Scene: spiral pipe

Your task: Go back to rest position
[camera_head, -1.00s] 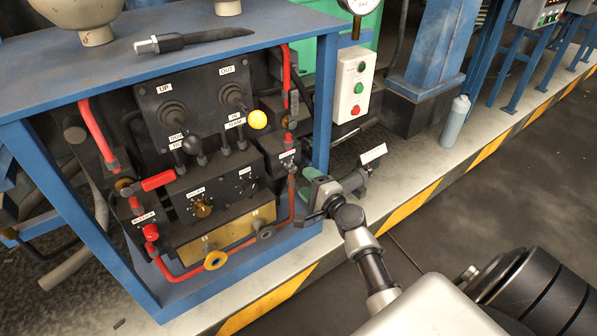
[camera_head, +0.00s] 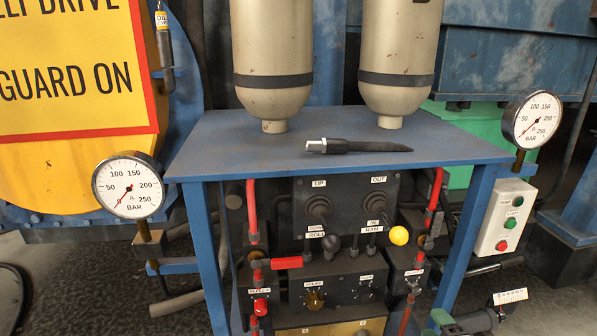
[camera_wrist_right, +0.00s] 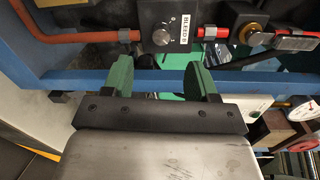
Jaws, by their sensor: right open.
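My right gripper shows at the bottom right of the head view, where one green fingertip (camera_head: 440,316) and part of its dark body are in frame. In the right wrist view the right gripper (camera_wrist_right: 160,84) has its two green fingers wide apart with nothing between them. A blue frame bar (camera_wrist_right: 260,83) passes just beyond the fingers, and I cannot tell whether they touch it. A knob labelled BLEED B (camera_wrist_right: 163,36) sits past the bar. My left gripper is not in view.
The blue stand (camera_head: 215,160) holds a control panel with levers (camera_head: 318,207), a yellow knob (camera_head: 399,236) and red pipes. A dark pointed tool (camera_head: 360,146) lies on top near two tanks (camera_head: 272,60). Gauges (camera_head: 128,187) (camera_head: 531,120) flank it. A button box (camera_head: 502,220) is at right.

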